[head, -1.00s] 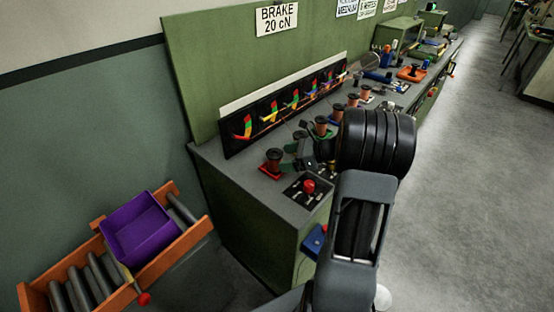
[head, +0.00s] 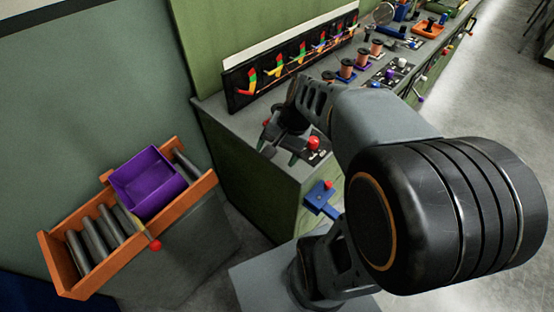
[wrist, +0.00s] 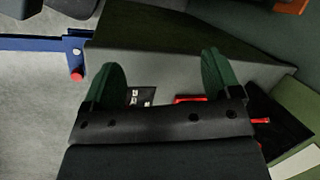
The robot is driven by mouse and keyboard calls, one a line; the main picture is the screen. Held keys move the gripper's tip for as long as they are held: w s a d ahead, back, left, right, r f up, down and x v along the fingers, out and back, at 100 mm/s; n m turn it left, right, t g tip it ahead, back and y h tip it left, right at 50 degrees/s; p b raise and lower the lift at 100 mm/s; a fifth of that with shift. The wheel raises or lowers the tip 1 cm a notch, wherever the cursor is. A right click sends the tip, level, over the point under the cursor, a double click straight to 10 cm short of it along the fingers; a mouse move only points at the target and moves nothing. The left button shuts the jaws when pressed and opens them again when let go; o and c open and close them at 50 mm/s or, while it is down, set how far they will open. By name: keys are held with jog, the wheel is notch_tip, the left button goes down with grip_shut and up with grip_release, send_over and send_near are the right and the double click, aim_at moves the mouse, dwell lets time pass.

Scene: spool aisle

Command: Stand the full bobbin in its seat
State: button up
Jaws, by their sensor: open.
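My gripper (head: 282,146) is low over the near end of the grey bench, its green fingers spread apart. In the wrist view the gap between the fingers (wrist: 163,65) holds nothing that I can see. A red edge (wrist: 190,99) shows past the palm in the wrist view, apparently part of the red seat. The bobbin on that seat is hidden behind my gripper. Several copper bobbins (head: 347,67) stand in a row farther along the bench. I cannot tell which bobbin is the full one.
A red button (head: 314,142) is right of my gripper. A black panel of coloured gauges (head: 290,62) runs along the bench's back. A blue bracket (head: 320,197) juts from the bench's end. A purple bin (head: 146,184) sits in an orange roller rack (head: 70,268) at left.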

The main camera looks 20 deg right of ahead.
jog(key=s+n+h, duration=0.1)
jog(key=n, duration=0.2)
jog(key=s+a+n+t+h, duration=0.1)
jog(key=n, duration=0.1)
jog(key=s+a+n+h, duration=0.1)
jog(key=s+n, duration=0.1)
jog(key=n, duration=0.1)
jog(key=shift+a+r+n+t+h, duration=0.2)
jog(key=shift+n+t+h, duration=0.1)
jog(key=shift+t+h, duration=0.1)
notch_tip(320, 180, up, 7)
jog(key=p, duration=0.6)
jog(key=shift+s+r, duration=0.1)
jog(key=shift+c, duration=0.3)
